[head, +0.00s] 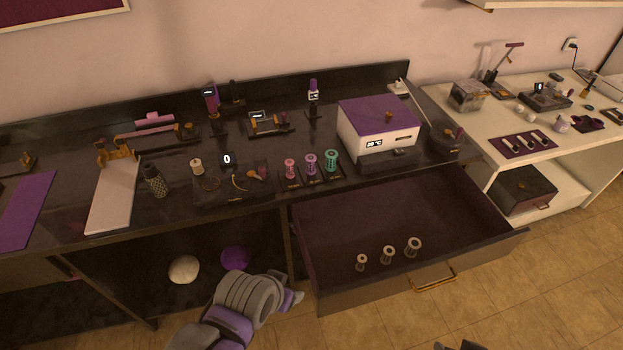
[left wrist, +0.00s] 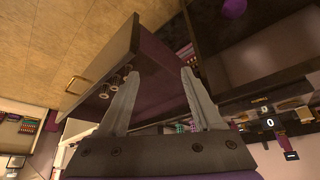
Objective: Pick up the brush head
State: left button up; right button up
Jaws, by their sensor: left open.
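Three small pale, spool-like brush heads stand in the open drawer: a left one (head: 361,262), a middle one (head: 388,254) and a right one (head: 413,246). They also show as small cylinders (left wrist: 115,82) in the left wrist view, beyond my left fingers. Pink (head: 291,168), purple (head: 310,164) and green (head: 331,160) ribbed cylinders stand on the counter; which piece the task means I cannot tell. My left gripper (left wrist: 161,76) is open and empty, apart from all of these. In the head view my left arm is low, in front of the counter, left of the drawer.
The drawer (head: 478,273) juts out from the dark counter (head: 130,215). A white box with a purple lid (head: 378,112) stands above it. White (head: 184,269) and purple (head: 235,258) round things lie on the shelf below. A pale side table (head: 480,140) stands right.

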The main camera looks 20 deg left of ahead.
aim_at(154, 179)
jog(key=u, duration=2)
